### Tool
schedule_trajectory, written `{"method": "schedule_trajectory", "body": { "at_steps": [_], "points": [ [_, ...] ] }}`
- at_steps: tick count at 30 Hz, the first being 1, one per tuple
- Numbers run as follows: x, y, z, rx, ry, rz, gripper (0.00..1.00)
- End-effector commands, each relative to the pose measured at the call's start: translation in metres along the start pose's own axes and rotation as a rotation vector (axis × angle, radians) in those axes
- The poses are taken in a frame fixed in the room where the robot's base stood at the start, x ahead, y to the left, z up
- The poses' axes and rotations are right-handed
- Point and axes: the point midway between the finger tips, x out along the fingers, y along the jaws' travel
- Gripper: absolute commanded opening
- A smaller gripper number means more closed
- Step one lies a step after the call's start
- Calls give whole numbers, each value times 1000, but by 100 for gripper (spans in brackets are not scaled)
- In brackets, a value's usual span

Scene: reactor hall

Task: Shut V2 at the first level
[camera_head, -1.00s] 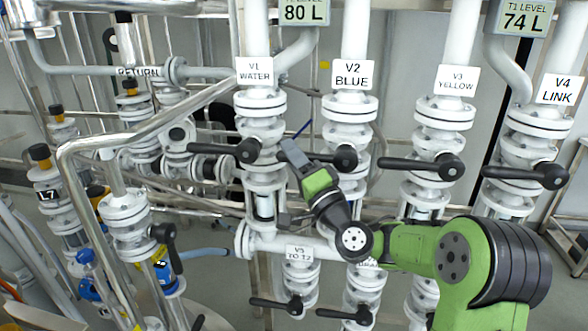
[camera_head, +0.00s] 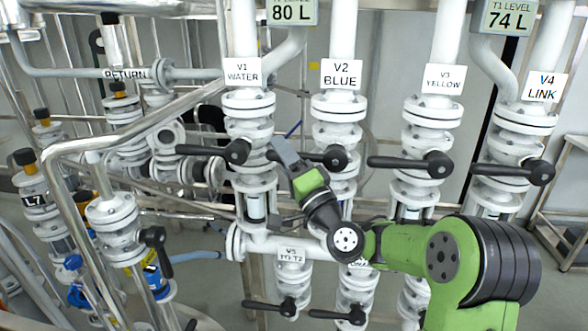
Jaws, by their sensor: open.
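The V2 valve stands under the label "V2 BLUE" (camera_head: 342,74), on the second white pipe from the left of the main row. Its black lever handle (camera_head: 333,157) points left, crosswise to the upright pipe. My gripper (camera_head: 278,178) is open and empty, in front of the gap between the V1 and V2 pipes. One jaw shows close to the left end of the V2 lever and partly covers it. I cannot tell whether they touch. My green arm reaches in from the lower right and covers part of the V2 pipe below the valve.
The V1 handle (camera_head: 236,151) is just left of my gripper. The V3 handle (camera_head: 437,164) and V4 handle (camera_head: 538,172) point left. Lower handles, including the V5 one (camera_head: 287,307), sit below. Level displays read 80 L (camera_head: 291,12) and 74 L (camera_head: 508,16). A bent silver rail (camera_head: 75,150) stands at left.

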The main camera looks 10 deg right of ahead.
Motion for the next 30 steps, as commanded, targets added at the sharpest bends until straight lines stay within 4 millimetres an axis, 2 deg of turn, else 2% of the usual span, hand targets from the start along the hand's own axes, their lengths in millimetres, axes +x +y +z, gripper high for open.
{"method": "schedule_trajectory", "body": {
  "at_steps": [9,14,20,30],
  "points": [
    [-81,9,2,-4,6,4,49],
    [-108,9,2,-10,6,2,49],
    [-131,7,2,-9,6,2,49],
    [-150,2,-1,-4,7,-2,49]
  ]
}}
